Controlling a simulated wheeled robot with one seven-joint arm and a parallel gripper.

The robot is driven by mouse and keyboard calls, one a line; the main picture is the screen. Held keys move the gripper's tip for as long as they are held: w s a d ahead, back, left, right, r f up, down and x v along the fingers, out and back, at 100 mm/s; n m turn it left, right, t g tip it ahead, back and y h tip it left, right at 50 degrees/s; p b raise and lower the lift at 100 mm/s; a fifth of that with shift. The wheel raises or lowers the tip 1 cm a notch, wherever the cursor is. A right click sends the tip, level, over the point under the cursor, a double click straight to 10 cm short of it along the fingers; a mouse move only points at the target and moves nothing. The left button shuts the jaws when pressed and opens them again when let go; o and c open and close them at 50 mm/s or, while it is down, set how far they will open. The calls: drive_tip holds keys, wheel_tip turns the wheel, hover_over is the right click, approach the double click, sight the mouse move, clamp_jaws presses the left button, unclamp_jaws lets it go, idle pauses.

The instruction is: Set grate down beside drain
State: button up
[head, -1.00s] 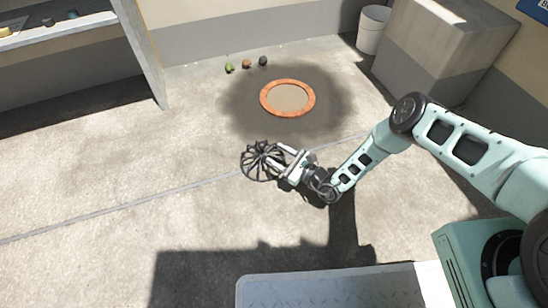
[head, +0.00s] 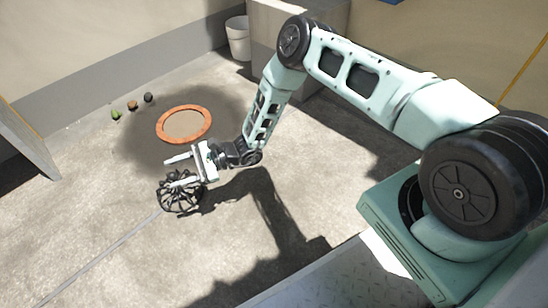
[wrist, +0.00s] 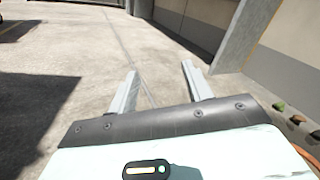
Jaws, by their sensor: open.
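The grate (head: 181,194) is a black, round, spoked piece in the head view. It appears to lie on the concrete just in front of the drain, apart from its ring. The drain (head: 206,129) has an orange-red ring around a flat tan middle, with a dark damp-looking patch around it. My gripper (head: 169,172) is open, its lower finger overlapping the grate in the picture. The wrist view shows the two fingers (wrist: 158,82) spread with only floor between them; the grate is not visible there. The drain's ring edge (wrist: 306,156) shows at the right there.
Small roundish things, green (head: 116,115), brown (head: 132,105) and dark (head: 148,98), sit behind the drain. A white bucket (head: 238,40) and a large block (head: 330,14) stand at the back. Floor to the left and front is clear.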

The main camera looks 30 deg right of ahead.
drive_tip(key=s+r+n+g+h, duration=0.95)
drive_tip(key=s+r+n, duration=0.45)
drive_tip(key=s+r, duration=0.4)
drive_tip(key=s+d+r+n+t+h, duration=0.3)
drive_tip(key=s+d+r+n+h, duration=0.1)
drive_tip(key=d, duration=0.3)
drive_tip(key=s+d+r+n+t+h, duration=0.3)
drive_tip(key=s+d+r+n+t, duration=0.1)
drive_tip(key=s+d+r, duration=0.2)
drive_tip(key=shift+s+d+r+h, duration=0.15)
drive_tip(key=shift+s+d+h, duration=0.3)
drive_tip(key=shift+d, duration=0.5)
wheel_tip(320, 180, up, 48)
drive_tip(key=p, duration=4.8)
drive_tip(key=shift+r, duration=0.2)
